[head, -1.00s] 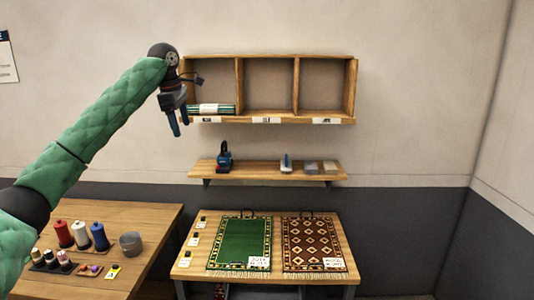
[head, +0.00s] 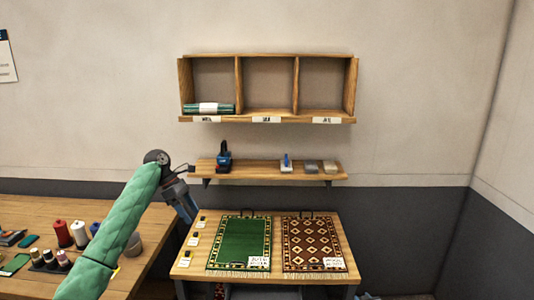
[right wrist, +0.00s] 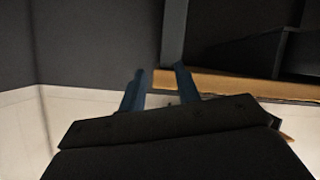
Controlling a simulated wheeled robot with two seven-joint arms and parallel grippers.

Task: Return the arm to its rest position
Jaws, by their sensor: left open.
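My left arm, in a green quilted sleeve (head: 115,235), comes in from the lower left of the head view. Its gripper (head: 188,207) points down, open, just left of the rug table and below the shelf; I see nothing between its fingers. A rolled green item with a white band (head: 208,108) lies in the left compartment of the wall rack, apart from the gripper. My right gripper shows only in the right wrist view, where its two blue fingers (right wrist: 160,85) stand apart with nothing between them.
The wooden wall rack (head: 268,118) has empty middle and right compartments. A shelf (head: 255,174) below holds a blue tool (head: 224,157) and small blocks. A table bears a green rug (head: 240,242) and a brown rug (head: 313,243). A left bench (head: 40,208) holds thread spools (head: 62,234).

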